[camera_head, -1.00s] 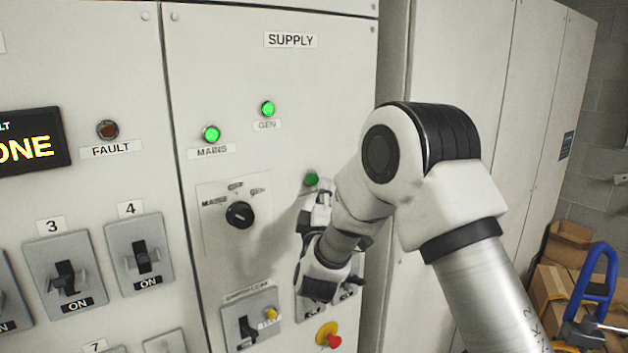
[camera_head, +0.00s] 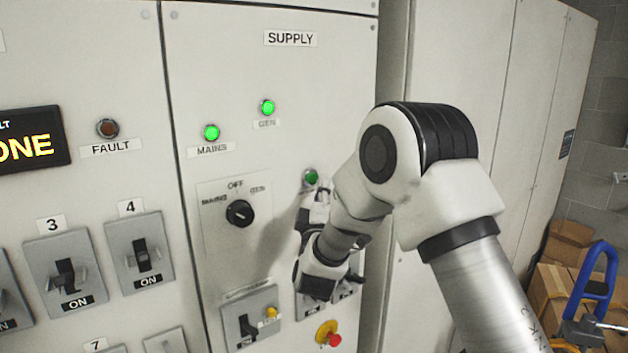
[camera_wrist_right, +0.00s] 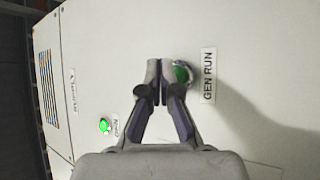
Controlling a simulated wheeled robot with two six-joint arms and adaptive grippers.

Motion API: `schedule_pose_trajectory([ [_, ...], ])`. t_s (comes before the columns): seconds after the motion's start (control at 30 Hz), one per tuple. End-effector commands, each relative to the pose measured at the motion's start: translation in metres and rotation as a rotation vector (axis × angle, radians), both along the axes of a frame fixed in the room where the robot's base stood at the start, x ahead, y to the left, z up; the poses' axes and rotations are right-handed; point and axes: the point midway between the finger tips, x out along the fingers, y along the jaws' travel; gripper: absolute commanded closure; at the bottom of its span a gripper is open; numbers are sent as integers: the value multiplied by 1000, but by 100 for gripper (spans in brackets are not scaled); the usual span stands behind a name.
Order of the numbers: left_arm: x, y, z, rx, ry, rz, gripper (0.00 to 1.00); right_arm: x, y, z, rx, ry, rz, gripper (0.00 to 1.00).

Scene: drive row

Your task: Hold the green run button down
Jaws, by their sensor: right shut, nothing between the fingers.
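The green run button (camera_head: 311,177) is on the light panel under SUPPLY, right of the selector knob. In the right wrist view the button (camera_wrist_right: 181,74) sits beside a GEN RUN label (camera_wrist_right: 208,76). My right gripper (camera_head: 314,192) is at the panel just below the button in the head view. In the wrist view its closed fingertips (camera_wrist_right: 160,66) are side by side and empty, and overlap the button's left edge. I cannot tell whether they touch it. My left gripper is not in view.
Green MAINS (camera_head: 211,132) and GEN (camera_head: 267,107) lamps are lit above. A black selector knob (camera_head: 240,213) is to the left. A red and yellow stop button (camera_head: 328,335) is below. Cardboard boxes (camera_head: 556,280) and a blue-handled object (camera_head: 596,280) stand at the right.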

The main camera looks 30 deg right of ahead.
Motion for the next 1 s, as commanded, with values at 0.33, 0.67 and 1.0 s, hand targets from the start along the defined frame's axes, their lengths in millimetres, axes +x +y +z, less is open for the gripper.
schedule_pose_trajectory([
  [0.33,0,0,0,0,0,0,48,0,0,0,0,0,0,100],
  [0.67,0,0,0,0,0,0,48,8,1,0,0,-1,0,100],
  [1.0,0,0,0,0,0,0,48,8,1,0,0,0,0,100],
])
